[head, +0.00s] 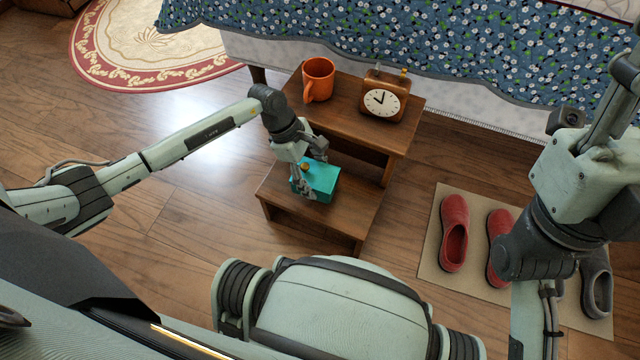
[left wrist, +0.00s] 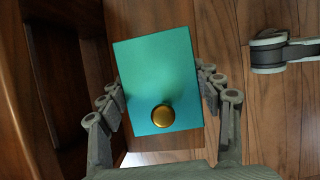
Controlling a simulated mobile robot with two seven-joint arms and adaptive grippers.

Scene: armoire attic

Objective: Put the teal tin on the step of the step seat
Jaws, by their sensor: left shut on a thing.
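The teal tin (head: 320,181) is a box with a round brass knob on its top. It is at the lower step (head: 347,215) of the wooden step seat (head: 340,118); whether it rests on the step or is just above it I cannot tell. My left gripper (head: 308,180) is shut on the tin, with its fingers along two opposite sides. In the left wrist view the tin (left wrist: 160,75) sits between the fingers of the left gripper (left wrist: 163,112). My right arm is at the right of the head view, but its fingers are out of view.
On the upper seat stand an orange mug (head: 318,80) and a wooden clock (head: 384,95). A mat (head: 430,240) with red slippers (head: 454,232) and grey shoes (head: 597,283) lies at the right. A bed with a flowered quilt (head: 430,35) stands behind. Bare floor lies left of the step seat.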

